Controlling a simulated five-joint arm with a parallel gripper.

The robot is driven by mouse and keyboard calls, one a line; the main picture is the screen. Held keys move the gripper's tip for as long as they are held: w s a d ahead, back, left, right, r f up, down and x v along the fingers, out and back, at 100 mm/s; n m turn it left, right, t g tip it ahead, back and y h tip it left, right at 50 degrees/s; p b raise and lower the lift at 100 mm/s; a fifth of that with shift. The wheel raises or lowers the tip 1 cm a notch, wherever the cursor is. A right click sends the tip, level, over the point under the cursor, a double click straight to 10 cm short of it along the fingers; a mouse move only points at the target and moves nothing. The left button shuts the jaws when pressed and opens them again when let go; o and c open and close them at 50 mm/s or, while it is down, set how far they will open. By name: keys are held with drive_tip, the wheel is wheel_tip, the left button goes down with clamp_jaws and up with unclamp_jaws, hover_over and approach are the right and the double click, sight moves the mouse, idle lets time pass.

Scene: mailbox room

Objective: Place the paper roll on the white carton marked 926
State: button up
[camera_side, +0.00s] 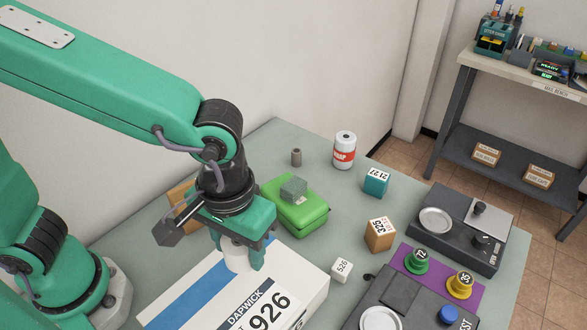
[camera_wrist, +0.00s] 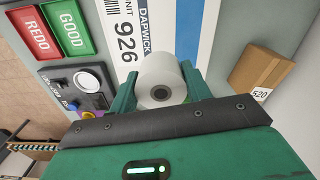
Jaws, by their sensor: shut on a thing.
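The white carton marked 926 (camera_side: 303,268) lies at the front of the table, with a blue stripe and a DAPWICK label on top. Its label also shows in the wrist view (camera_wrist: 127,30). My gripper (camera_side: 238,256) is over the carton's top, pointing down, and is shut on the white paper roll (camera_side: 235,259). In the wrist view the roll (camera_wrist: 160,68) sits between both fingers, its round end with a dark core facing the camera. The roll is at or just above the carton's top; I cannot tell whether it touches.
A green case (camera_side: 303,219) stands behind my gripper. A white 526 cube (camera_side: 341,270), a brown 325 box (camera_side: 380,234), a teal box (camera_side: 376,182) and a white-and-red can (camera_side: 344,150) stand to the right. A brown box (camera_wrist: 262,72) is beside the carton.

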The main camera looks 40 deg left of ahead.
sight(246, 287)
drive_tip(key=shift+s+f, duration=0.1)
drive_tip(key=shift+f, duration=3.9)
drive_tip(key=shift+f, duration=0.15)
drive_tip(key=o, duration=1)
wheel_tip(246, 287, up, 12)
drive_tip(key=shift+r, duration=0.2)
